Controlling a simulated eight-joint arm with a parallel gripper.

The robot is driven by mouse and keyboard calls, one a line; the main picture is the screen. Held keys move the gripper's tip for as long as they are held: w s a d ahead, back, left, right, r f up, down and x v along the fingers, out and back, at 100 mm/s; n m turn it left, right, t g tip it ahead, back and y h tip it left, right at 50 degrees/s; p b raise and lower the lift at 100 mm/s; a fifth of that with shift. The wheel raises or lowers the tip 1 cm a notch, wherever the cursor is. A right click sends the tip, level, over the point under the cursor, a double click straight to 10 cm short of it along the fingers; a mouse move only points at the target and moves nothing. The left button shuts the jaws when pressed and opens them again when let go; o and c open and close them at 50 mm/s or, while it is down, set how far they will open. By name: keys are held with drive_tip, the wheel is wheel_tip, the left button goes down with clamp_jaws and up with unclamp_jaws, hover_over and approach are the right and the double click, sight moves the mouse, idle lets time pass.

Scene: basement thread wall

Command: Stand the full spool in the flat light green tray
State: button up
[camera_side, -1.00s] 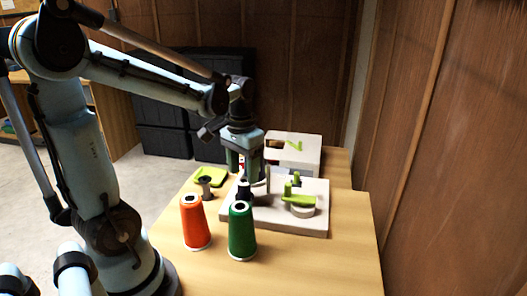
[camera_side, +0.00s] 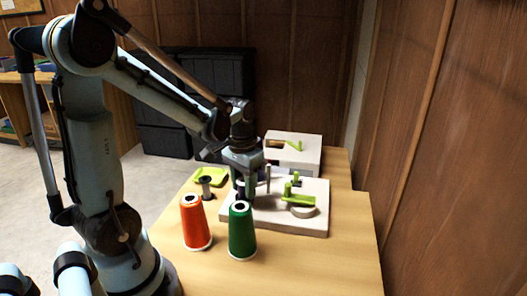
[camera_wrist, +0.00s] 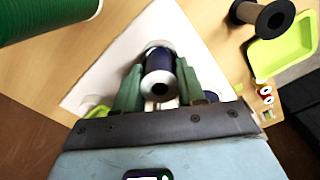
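The full spool, wound with dark blue thread, shows end-on in the wrist view (camera_wrist: 158,68) and small and dark in the side view (camera_side: 240,190). My gripper (camera_wrist: 160,80) is down around it, one green finger on each side. Whether both fingers press on it cannot be made out. In the side view my gripper (camera_side: 243,185) is low over the left part of the white base board. The flat light green tray (camera_side: 217,181) lies left of the board, and at the right of the wrist view (camera_wrist: 283,58). A bare dark-flanged spool (camera_side: 206,187) is by the tray.
An orange thread cone (camera_side: 195,224) and a green cone (camera_side: 241,234) stand in front. The white board (camera_side: 300,224) carries a thin upright rod (camera_side: 268,178) and light green parts (camera_side: 298,197). A white box (camera_side: 292,155) is behind. The front right tabletop is clear.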

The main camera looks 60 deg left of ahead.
drive_tip(key=shift+c, duration=0.6)
drive_tip(key=shift+r, duration=2.55)
drive_tip(key=s+a+f+n, duration=0.1)
drive_tip(key=a+n, duration=0.4)
drive_tip(key=a, duration=1.2)
drive_tip(key=shift+s+a+n, duration=0.15)
drive_tip(key=shift+s+n, duration=0.15)
drive_tip(key=shift+s, duration=0.2)
drive_tip(key=shift+s+a+f, duration=0.2)
drive_tip(key=shift+a+f, duration=0.1)
drive_tip(key=shift+a, duration=0.2)
drive_tip(key=shift+f, duration=1.55)
drive_tip(key=shift+f, duration=0.15)
